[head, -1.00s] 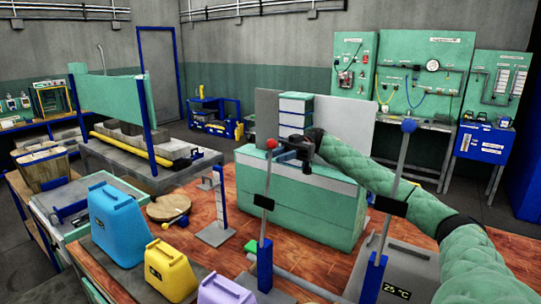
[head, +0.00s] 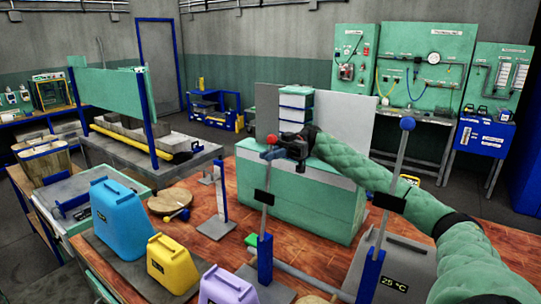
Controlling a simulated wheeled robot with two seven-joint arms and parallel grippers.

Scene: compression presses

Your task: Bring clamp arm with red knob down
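The clamp arm with the red knob (head: 270,140) stands nearly upright on a blue post (head: 265,258), with a black band partway up. My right gripper (head: 276,154) is at the top of this arm, just below the red knob, its dark fingers overlapping the rod in the picture. Whether the fingers are closed on the rod or only beside it is too small to tell. My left gripper is out of the picture.
Blue (head: 125,222), yellow (head: 171,263) and purple (head: 226,288) jugs stand at the front left. A green cabinet-like block (head: 300,205) stands behind the red-knob arm. A grey plate with a 25 °C display (head: 395,284) lies at the right. Wooden tabletop shows between them.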

